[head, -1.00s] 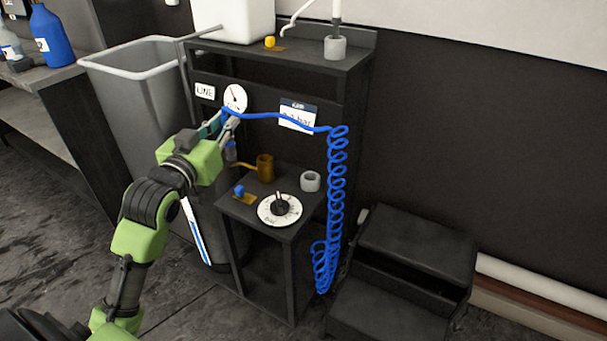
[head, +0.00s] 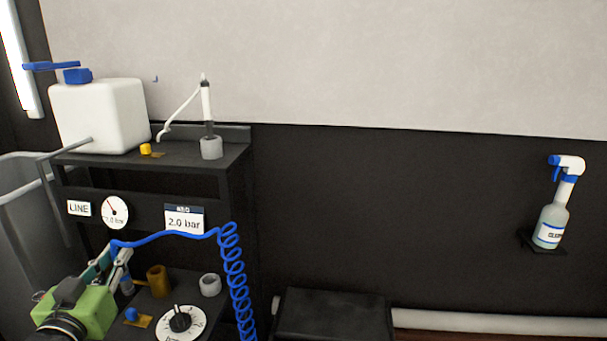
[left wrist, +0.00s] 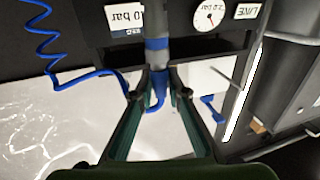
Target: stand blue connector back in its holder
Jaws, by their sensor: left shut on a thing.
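My left gripper (head: 113,262) is shut on the blue connector (left wrist: 158,80), a grey and blue cylinder with a blue coiled hose (head: 235,270) running from it. In the head view the connector hangs just below the fingers, mostly hidden, left of the brass cup. In the left wrist view it sits between the two fingertips (left wrist: 160,92). An open grey ring holder (head: 210,285) stands on the lower shelf, right of the brass cup and apart from the connector; it looks empty. I cannot tell which cup belongs to the connector. My right gripper is not in view.
On the lower shelf are a brass cup (head: 158,281), a blue knob (head: 131,314) and a white dial (head: 181,322). The upper shelf holds a white tank (head: 100,115) and a grey cup (head: 211,149) with a wand. A spray bottle (head: 551,225) stands at right.

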